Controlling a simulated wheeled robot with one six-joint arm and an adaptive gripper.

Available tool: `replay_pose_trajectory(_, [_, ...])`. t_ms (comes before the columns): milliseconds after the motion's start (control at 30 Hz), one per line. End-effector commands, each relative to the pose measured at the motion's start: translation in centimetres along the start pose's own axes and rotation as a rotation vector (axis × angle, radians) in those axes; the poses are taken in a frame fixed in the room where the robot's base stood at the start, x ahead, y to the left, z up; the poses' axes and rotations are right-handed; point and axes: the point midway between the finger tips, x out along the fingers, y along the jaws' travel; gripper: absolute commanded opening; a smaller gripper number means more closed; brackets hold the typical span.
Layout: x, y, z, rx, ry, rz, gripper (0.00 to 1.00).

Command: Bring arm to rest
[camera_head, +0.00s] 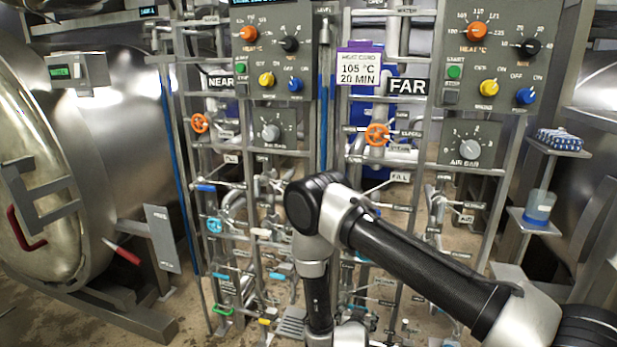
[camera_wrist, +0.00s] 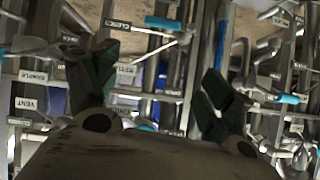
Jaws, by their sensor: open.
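My arm reaches in from the lower right of the head view, bends at a joint in the middle and hangs down in front of the valve racks. My gripper is hidden or cut off at the bottom of the head view. In the wrist view my gripper (camera_wrist: 155,92) shows two dark green fingers spread wide apart with nothing between them. Behind the fingers are pipes, small valve levers with blue or green handles, and labels such as a VENT label (camera_wrist: 27,104). I see no contact between the fingers and the pipes.
NEAR (camera_head: 221,81) and FAR (camera_head: 408,87) racks carry control panels, orange handwheels (camera_head: 377,135) and many protruding levers. A heat card (camera_head: 359,68) reads 105 °C, 20 MIN. A steel vessel (camera_head: 110,120) with a red handle (camera_head: 122,254) stands left.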

Motion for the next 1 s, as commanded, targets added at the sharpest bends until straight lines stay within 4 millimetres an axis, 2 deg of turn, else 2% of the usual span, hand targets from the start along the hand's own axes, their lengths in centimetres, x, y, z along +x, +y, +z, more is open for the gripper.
replay_pose_trajectory(33, [-0.5,0.1,2.2,-0.04,-0.123,0.0,0.82])
replay_pose_trajectory(100, [-1.8,-0.4,4.2,-0.093,-0.301,-0.013,0.82])
replay_pose_trajectory(167, [-3.5,-1.0,4.9,-0.134,-0.446,-0.028,0.82])
replay_pose_trajectory(267, [-7.3,-1.9,3.8,-0.202,-0.673,-0.069,0.82])
replay_pose_trajectory(400, [-13.3,-1.9,-0.8,-0.296,-0.909,-0.132,0.82])
replay_pose_trajectory(567, [-20.0,0.3,-7.7,-0.393,-1.075,-0.188,0.82])
replay_pose_trajectory(667, [-23.9,2.5,-12.2,-0.446,-1.136,-0.212,0.82])
replay_pose_trajectory(800, [-29.1,6.5,-18.1,-0.504,-1.177,-0.225,0.82])
replay_pose_trajectory(1000, [-35.9,12.8,-24.6,-0.542,-1.152,-0.21,0.82])
